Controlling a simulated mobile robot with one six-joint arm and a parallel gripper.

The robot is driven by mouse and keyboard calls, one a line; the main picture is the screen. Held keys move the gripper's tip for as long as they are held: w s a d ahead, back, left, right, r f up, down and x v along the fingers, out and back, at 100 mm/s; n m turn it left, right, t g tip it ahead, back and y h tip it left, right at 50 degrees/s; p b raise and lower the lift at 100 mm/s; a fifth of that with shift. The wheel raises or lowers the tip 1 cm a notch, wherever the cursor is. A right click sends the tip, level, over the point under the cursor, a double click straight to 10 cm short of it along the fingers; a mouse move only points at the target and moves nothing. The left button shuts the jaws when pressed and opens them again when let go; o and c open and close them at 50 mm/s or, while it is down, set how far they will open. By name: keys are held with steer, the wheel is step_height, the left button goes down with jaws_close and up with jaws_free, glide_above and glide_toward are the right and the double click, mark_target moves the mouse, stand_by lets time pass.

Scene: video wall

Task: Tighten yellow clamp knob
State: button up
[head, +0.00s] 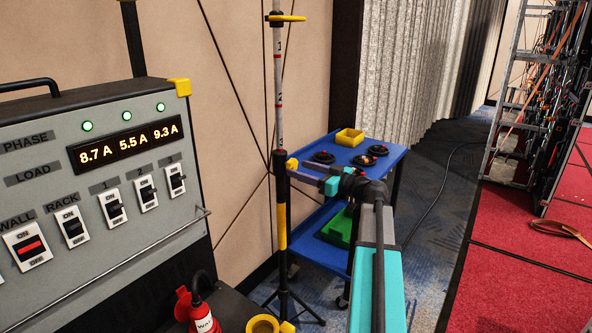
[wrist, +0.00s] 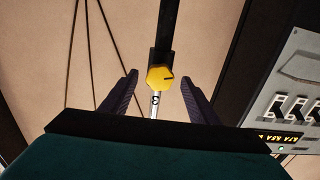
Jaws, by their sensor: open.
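The yellow clamp knob (head: 292,164) sits on the black collar of an upright stand pole (head: 280,195). In the wrist view the two dark fingers stand one on each side of the knob, with a visible gap on both sides. The pole's numbered white section (wrist: 154,103) shows between the fingers. Whether the fingertips reach level with the knob is hard to tell.
A blue cart (head: 379,155) with black coils and a yellow bin (head: 349,137) stands behind my arm. The stand's tripod legs spread on the floor. Red flooring lies right.

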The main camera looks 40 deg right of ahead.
steer(key=v, duration=0.9)
steer(key=shift+s+b, duration=0.2)
steer(key=shift+b, duration=0.25)
steer(key=shift+s+f, duration=0.1)
